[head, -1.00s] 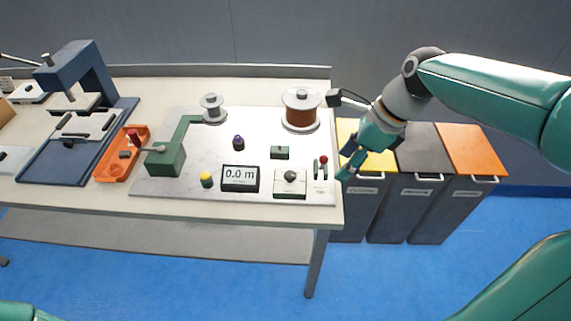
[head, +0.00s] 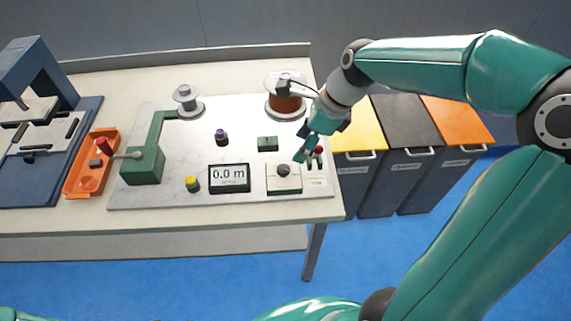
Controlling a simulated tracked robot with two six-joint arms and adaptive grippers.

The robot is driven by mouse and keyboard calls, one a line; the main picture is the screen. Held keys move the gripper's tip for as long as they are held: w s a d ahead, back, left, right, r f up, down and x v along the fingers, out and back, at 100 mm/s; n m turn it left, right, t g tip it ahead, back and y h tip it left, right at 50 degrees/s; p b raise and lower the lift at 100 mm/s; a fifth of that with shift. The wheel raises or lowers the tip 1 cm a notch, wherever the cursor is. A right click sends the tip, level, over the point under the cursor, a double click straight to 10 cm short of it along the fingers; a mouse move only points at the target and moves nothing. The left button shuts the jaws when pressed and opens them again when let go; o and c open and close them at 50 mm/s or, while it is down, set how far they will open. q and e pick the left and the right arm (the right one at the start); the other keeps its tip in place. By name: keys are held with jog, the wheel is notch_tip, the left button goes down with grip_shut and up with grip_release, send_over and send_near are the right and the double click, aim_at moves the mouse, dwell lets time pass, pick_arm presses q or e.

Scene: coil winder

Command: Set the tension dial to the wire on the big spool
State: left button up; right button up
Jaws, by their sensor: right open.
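The tension dial (head: 283,170) is a dark round knob on a pale box near the front right of the white board. The big spool (head: 285,102) carries copper-brown wire and stands at the back right of the board, partly covered by my right wrist parts. My right gripper (head: 306,152) is open and empty, above the board's right edge, up and right of the dial and apart from it. The dial's markings are too small to read. My left gripper is not in view.
A green block (head: 267,144), a yellow button (head: 192,184) and a green winder (head: 143,165) share the board. Bins (head: 360,140) stand to the right.

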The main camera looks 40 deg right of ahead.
aim_at(284, 169)
jog(key=x, duration=0.9)
jog(key=shift+f, duration=0.3)
grip_shut()
